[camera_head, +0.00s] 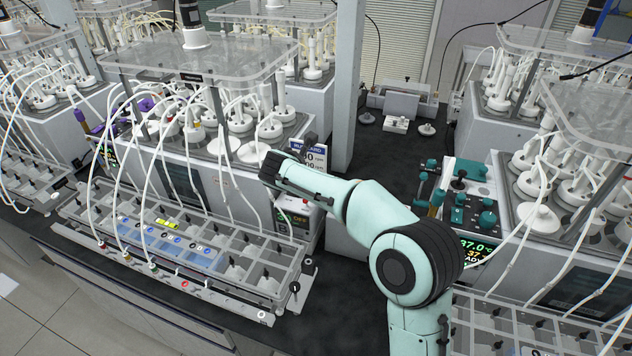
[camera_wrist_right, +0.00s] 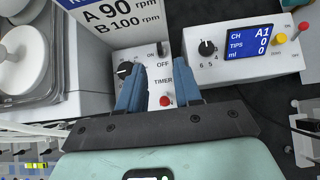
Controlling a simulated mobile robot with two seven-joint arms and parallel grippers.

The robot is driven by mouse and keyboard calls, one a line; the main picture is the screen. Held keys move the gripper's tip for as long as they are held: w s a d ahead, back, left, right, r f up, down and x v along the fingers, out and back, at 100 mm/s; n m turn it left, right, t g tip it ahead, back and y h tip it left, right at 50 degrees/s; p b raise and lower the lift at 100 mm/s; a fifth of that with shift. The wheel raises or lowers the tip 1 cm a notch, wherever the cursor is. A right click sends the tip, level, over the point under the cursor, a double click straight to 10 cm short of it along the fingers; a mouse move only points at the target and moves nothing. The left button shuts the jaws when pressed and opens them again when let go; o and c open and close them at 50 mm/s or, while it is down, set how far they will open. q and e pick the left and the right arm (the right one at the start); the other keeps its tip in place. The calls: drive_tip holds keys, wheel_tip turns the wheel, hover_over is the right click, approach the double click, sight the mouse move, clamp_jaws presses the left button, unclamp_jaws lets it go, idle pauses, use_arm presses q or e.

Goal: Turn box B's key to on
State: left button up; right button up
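A small white control box (camera_wrist_right: 150,60) marked ON, OFF and TIMER lies below and between my right fingers in the right wrist view. It carries a black knob (camera_wrist_right: 125,69) by the left finger and a red button (camera_wrist_right: 166,101). A small dark part (camera_wrist_right: 162,48) sits between ON and OFF; I cannot tell whether it is the key. My left gripper is not in view.
A sign (camera_wrist_right: 118,20) reading A 90 rpm, B 100 rpm stands behind the box. A second white box (camera_wrist_right: 245,45) with a blue screen is close to the right.

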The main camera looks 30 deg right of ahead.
drive_tip(key=x, duration=0.7)
drive_tip(key=shift+w+d+f, duration=0.15)
drive_tip(key=shift+w+d, duration=0.1)
clamp_jaws()
